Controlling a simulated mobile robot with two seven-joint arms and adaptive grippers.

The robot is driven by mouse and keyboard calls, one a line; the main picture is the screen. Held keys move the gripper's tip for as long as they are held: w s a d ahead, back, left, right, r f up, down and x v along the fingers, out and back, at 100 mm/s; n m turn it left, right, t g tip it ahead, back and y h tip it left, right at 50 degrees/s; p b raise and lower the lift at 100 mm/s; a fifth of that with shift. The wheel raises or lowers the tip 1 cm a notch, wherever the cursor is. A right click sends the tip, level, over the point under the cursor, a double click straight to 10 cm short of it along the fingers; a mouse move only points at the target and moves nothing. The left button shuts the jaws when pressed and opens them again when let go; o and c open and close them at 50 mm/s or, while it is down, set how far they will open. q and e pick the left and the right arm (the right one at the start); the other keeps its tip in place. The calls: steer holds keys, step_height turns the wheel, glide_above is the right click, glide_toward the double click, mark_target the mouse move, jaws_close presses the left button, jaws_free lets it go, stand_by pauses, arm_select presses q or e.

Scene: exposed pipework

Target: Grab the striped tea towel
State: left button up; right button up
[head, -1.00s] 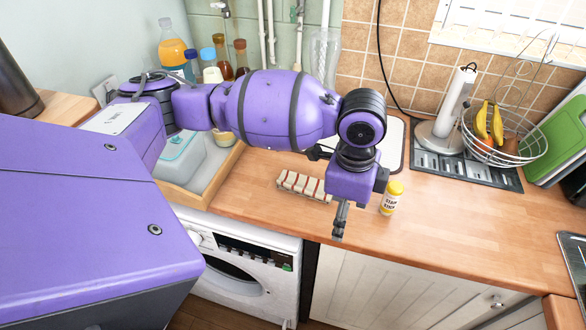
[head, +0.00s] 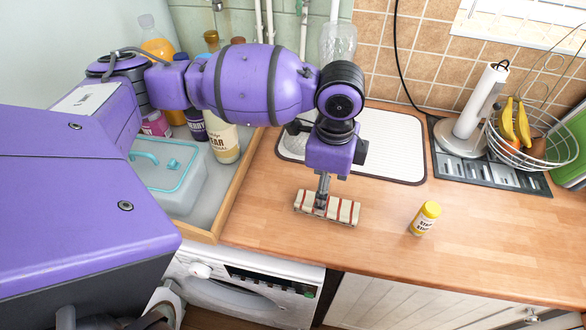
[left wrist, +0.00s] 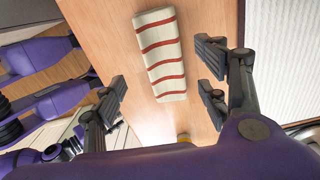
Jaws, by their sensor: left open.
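The striped tea towel (head: 345,210) is a folded, cream-coloured oblong with red stripes. It lies flat on the wooden worktop, left of the yellow-capped bottle. It also shows in the left wrist view (left wrist: 160,55), at the upper middle. My left gripper (head: 322,198) points down over the towel in the head view and covers part of it. In the left wrist view its two fingers (left wrist: 163,90) are spread wide, one on each side of the towel. Nothing is held between them. Whether the fingertips reach down to the worktop is hard to tell.
A small yellow-capped bottle (head: 425,218) stands right of the towel. Behind are a white ribbed mat (head: 395,150), a paper towel holder (head: 480,105) and a wire fruit basket (head: 535,140). A wooden tray (head: 232,190) with a tub and bottles is on the left.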

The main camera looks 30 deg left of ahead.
mark_target(327, 206)
arm_select(q)
steer(key=shift+d+f, duration=0.15)
steer(key=shift+f, duration=0.75)
steer(key=f, duration=0.4)
steer(key=shift+w+f, duration=0.35)
steer(key=shift+f, duration=0.05)
steer(key=shift+r, duration=0.1)
steer(key=shift+c, duration=0.2)
arm_select(e)
steer(key=shift+s+d+f, duration=0.1)
steer(key=shift+d, duration=0.1)
arm_select(q)
steer(key=c, duration=1.2)
steer(key=shift+c, duration=0.2)
arm_select(e)
steer(key=shift+a, duration=0.1)
arm_select(q)
steer(key=shift+r, duration=0.15)
